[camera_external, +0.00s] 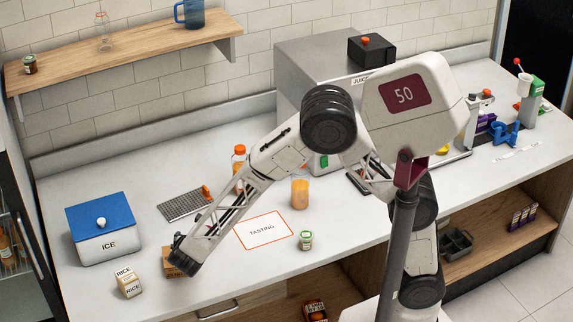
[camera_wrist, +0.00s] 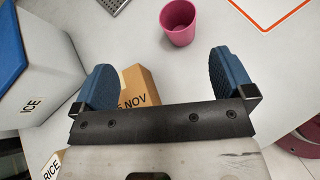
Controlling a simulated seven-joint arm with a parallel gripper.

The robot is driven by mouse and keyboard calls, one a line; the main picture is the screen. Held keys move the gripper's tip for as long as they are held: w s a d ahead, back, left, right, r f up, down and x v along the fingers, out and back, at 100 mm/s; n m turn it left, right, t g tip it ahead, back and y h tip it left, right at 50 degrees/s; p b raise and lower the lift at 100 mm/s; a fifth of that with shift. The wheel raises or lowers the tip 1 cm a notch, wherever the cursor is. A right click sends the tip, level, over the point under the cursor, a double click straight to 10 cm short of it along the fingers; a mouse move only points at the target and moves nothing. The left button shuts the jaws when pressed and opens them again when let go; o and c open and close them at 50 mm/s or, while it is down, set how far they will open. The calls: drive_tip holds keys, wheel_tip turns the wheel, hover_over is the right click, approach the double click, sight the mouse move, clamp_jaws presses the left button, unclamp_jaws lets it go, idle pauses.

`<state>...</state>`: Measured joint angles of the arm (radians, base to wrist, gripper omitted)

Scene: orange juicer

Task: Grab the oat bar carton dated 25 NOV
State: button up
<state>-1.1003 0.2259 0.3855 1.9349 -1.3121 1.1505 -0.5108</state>
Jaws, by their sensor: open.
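A brown carton (camera_wrist: 141,84) shows in the wrist view below my open fingers, nearer the left one. Its printed side reads "5 NOV", with the start of the date hidden by my gripper's body. In the external view the carton (camera_external: 167,259) stands near the counter's front edge, partly covered by my gripper (camera_external: 185,263). In the wrist view my gripper (camera_wrist: 163,82) has its two blue fingers spread wide, with nothing clasped. I cannot tell how far above the carton the fingertips are.
A rice carton (camera_external: 128,283) stands just left, also in the wrist view (camera_wrist: 50,166). The blue-lidded ice box (camera_external: 101,234) is behind left. A pink cup (camera_wrist: 178,20) stands beyond the carton. A tasting mat (camera_external: 263,231) and small jar (camera_external: 305,240) lie right.

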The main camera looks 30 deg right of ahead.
sight(171, 272)
drive_tip(key=s+a+f+n, duration=0.1)
drive_tip(key=s+a, duration=0.1)
drive_tip(key=a, duration=0.1)
drive_tip(key=s+a+f+n+t+y, duration=0.1)
drive_tip(key=a+f, duration=0.1)
drive_tip(key=a, duration=0.1)
drive_tip(key=s+a+f+n+y, duration=0.1)
drive_tip(key=s+a+f+n, duration=0.1)
drive_tip(key=a, duration=0.1)
drive_tip(key=shift+s+a+f+t, duration=0.1)
drive_tip(key=shift+s+t, duration=0.2)
drive_tip(key=shift+t, duration=0.1)
drive_tip(key=shift+w, duration=0.15)
drive_tip(key=shift+x, duration=1.2)
drive_tip(key=shift+w+f, duration=0.1)
drive_tip(key=shift+x, duration=2.5)
drive_tip(key=shift+c, duration=0.2)
